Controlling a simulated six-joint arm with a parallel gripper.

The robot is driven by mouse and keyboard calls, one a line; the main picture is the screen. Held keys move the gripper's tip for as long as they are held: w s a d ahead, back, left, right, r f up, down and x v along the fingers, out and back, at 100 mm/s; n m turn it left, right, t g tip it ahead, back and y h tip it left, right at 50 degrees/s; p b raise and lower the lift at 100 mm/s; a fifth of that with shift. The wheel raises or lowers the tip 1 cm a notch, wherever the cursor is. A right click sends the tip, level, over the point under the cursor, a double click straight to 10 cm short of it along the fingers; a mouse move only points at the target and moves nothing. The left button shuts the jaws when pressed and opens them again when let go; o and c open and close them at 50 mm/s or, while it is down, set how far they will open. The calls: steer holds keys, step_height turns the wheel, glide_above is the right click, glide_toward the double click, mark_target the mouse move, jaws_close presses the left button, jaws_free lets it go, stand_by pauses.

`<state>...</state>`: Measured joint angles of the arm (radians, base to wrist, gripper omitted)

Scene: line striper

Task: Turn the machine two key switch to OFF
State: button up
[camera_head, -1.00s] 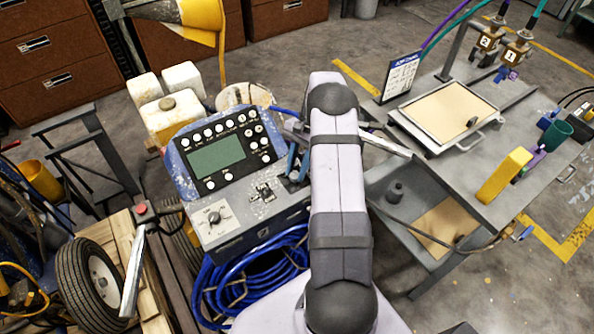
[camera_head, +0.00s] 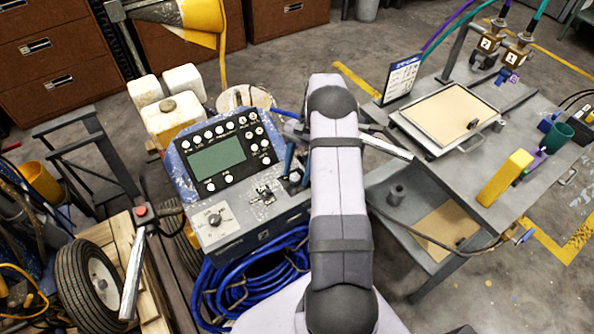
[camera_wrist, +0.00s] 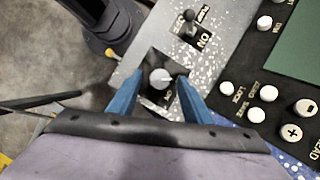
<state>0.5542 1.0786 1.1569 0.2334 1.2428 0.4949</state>
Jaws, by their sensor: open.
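In the wrist view, a round grey knob (camera_wrist: 160,78) with a pale mark sits on a dark square plate (camera_wrist: 151,66) of the speckled grey panel. Lettering that looks like OFF lies just below it. My gripper (camera_wrist: 156,84) is open, its two blue fingers on either side of the knob. I cannot tell whether they touch it. In the head view my gripper (camera_head: 295,166) is at the right end of the striper's console (camera_head: 250,215), and the knob is hidden there. No machine number is readable on the console.
A small toggle (camera_wrist: 188,25) marked ON lies above the knob in the wrist view. White buttons (camera_wrist: 264,93) sit close to the right finger. A grey dial (camera_head: 215,217) is on the console's left. A metal bench (camera_head: 480,190) stands to the right.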

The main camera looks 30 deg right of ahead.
steer(key=b+v, duration=0.2)
steer(key=v, duration=0.5)
steer(key=shift+r, duration=0.1)
stand_by(0.4)
steer(key=s+a+r+n+h, duration=0.1)
steer(key=s+a+r+n, duration=0.2)
steer(key=a, duration=0.4)
steer(key=s+a+r+n+h, duration=0.2)
steer(key=s+a+r+n, duration=0.1)
steer(key=a, duration=0.3)
steer(key=s+a+n+t, duration=0.1)
steer(key=s+a+n, duration=0.2)
steer(key=s, duration=0.4)
steer(key=s+a+f+n+h, duration=0.1)
steer(key=s+a+n, duration=0.3)
steer(key=s+a, duration=0.2)
steer(key=shift+s+f+t+p, duration=0.35)
steer(key=shift+s+t, duration=0.05)
steer(key=shift+s, duration=0.65)
